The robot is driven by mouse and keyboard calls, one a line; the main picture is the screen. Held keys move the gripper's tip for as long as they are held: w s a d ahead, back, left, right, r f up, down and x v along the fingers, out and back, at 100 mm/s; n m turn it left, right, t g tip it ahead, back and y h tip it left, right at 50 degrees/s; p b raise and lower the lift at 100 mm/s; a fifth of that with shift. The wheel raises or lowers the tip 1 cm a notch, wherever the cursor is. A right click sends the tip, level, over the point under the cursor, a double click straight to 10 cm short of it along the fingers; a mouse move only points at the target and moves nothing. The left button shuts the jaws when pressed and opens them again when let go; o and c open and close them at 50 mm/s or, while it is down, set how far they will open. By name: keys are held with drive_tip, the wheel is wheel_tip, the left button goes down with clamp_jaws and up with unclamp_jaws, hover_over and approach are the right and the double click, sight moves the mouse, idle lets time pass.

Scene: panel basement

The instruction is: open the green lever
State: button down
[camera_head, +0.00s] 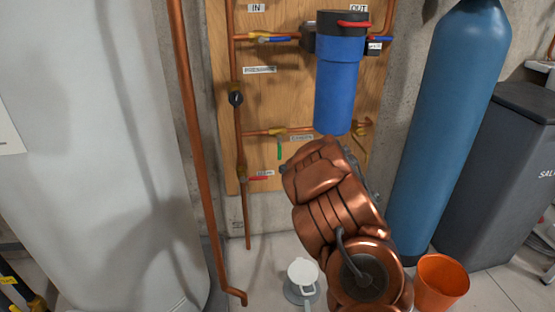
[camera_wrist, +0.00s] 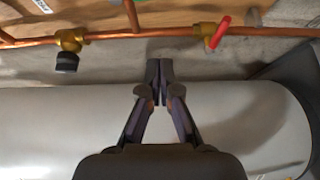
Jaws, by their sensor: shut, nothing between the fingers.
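The green lever (camera_head: 280,149) hangs straight down from a brass valve on a horizontal copper branch pipe, across the pipe's line. In the wrist view only a small green patch, likely this lever (camera_wrist: 128,2), shows at the top edge. My gripper (camera_wrist: 160,64) is shut and empty, its fingertips together. In the wrist view it lies below the main copper pipe (camera_wrist: 105,36) and apart from the green patch. In the head view my arm hides the fingers.
A red lever (camera_wrist: 221,32) and a black-capped fitting (camera_wrist: 66,62) sit on the main pipe. A blue filter (camera_head: 338,85) hangs right of the green lever. A white tank (camera_head: 90,150), blue cylinder (camera_head: 450,110) and orange bucket (camera_head: 440,282) stand around.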

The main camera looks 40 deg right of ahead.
sight(280, 149)
drive_tip(key=w+d+b, duration=0.3)
drive_tip(key=w+b, duration=0.1)
drive_tip(key=w, duration=0.5)
drive_tip(key=shift+b, duration=0.35)
idle(0.3)
drive_tip(key=shift+w, duration=0.1)
idle(0.3)
drive_tip(key=shift+d+n, duration=0.15)
drive_tip(key=shift+n, duration=0.15)
